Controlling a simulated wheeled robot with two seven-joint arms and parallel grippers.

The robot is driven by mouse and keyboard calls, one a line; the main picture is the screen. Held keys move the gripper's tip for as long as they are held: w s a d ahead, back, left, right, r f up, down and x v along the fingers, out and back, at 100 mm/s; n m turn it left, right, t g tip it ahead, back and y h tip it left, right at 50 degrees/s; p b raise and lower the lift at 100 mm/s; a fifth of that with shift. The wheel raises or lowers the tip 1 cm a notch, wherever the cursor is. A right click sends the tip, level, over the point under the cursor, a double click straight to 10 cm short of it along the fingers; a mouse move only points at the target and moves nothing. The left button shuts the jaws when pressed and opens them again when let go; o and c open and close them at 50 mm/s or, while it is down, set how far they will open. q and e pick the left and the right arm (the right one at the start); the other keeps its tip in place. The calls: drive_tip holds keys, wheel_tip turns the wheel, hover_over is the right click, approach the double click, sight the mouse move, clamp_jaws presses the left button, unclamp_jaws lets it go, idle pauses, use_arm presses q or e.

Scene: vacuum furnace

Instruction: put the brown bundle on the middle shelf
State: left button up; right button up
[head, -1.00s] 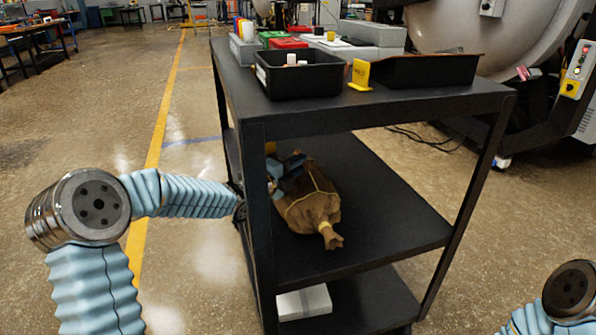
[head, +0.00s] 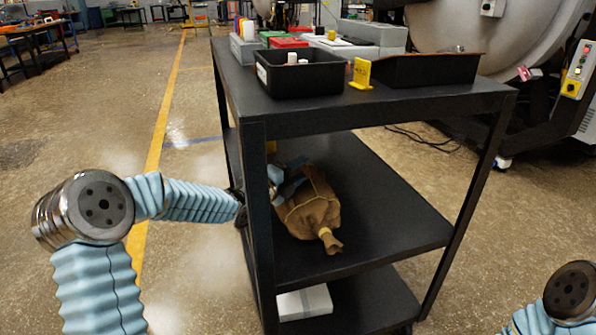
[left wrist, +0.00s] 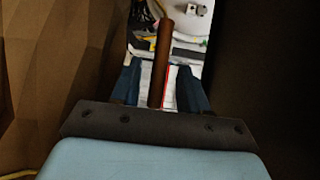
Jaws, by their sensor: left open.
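The brown bundle (head: 312,212), a tied sack with a yellow band at its neck, lies on the middle shelf (head: 390,225) of a black cart. Its neck points toward me. My left gripper (head: 287,178) is beside the bundle's left side, partly hidden by the cart's front left post. In the left wrist view the jaws (left wrist: 160,85) are open, and the bundle (left wrist: 45,70) fills the left side, outside them. A thin brown rod-like thing shows between the fingers; I cannot tell what it is. My right gripper is out of view.
The cart's top (head: 400,100) holds a black bin (head: 300,80), a black tray (head: 428,72) and a yellow stand (head: 361,75). A white box (head: 304,302) lies on the bottom shelf. The middle shelf's right side is clear.

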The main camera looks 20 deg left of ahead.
use_arm(q)
drive_tip(key=b+v, duration=0.1)
drive_tip(key=v, duration=1.1)
drive_tip(key=shift+r, duration=0.1)
